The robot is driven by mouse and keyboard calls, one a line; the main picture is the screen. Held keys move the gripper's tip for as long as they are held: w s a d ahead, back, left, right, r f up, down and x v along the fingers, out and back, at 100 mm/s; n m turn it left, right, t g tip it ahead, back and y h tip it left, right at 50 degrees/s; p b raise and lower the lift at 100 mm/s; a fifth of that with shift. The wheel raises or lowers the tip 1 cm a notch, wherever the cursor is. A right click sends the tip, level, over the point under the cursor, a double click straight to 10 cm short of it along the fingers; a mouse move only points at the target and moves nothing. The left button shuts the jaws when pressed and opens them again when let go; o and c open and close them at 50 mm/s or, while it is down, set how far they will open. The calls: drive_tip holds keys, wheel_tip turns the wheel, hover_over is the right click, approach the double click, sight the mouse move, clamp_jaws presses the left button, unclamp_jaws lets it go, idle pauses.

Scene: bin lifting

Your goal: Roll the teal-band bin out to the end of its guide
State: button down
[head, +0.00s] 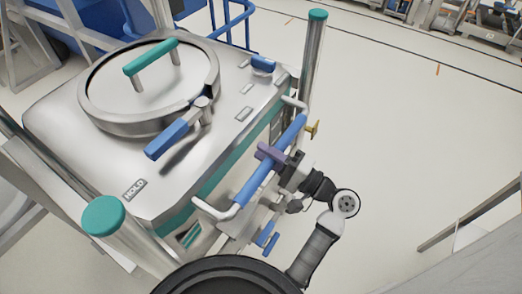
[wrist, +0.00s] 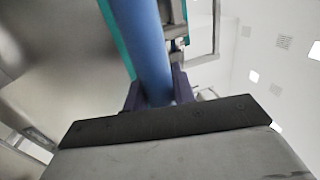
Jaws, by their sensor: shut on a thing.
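The teal-band bin (head: 65,120) is a steel box with a round lid, at the left of the head view. Its teal band (head: 215,172) runs below the top edge. A blue-sleeved push bar (head: 255,180) stands out from its near right side. My gripper (head: 272,154) is shut on this bar, with its purple fingers around the blue sleeve. The wrist view shows the blue bar (wrist: 148,45) passing between the fingers (wrist: 155,92). The bin's wheels and its guide are hidden or cannot be made out.
Teal-capped posts stand at the near corner (head: 103,215) and far corner (head: 316,50) of the bin. A yellow knob (head: 312,130) sits beside the bar, and a blue pedal-like part (head: 268,240) lies below. Bare floor (head: 405,130) is open to the right. A grey rail (head: 470,215) stands at lower right.

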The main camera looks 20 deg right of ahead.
drive_tip(key=shift+s+d+r+t+h, duration=0.1)
drive_tip(key=shift+s+d+t+h, duration=0.2)
drive_tip(key=shift+s+d, duration=0.2)
drive_tip(key=c, duration=1.2)
unclamp_jaws()
drive_tip(key=shift+w, duration=0.1)
drive_tip(key=shift+o, duration=0.2)
drive_tip(key=shift+s+d+f+b, duration=0.25)
drive_tip(key=shift+s+b, duration=0.05)
drive_tip(key=shift+s, duration=0.05)
drive_tip(key=b+v, duration=0.4)
drive_tip(key=v, duration=0.9)
drive_tip(key=shift+r, duration=0.2)
drive_tip(key=shift+w, duration=0.1)
drive_tip(key=p+x, duration=0.5)
drive_tip(key=x, duration=0.9)
drive_tip(key=shift+a, duration=0.2)
drive_tip(key=shift+w+a+f, duration=0.1)
drive_tip(key=shift+w+a, duration=0.4)
drive_tip(key=shift+w, duration=0.2)
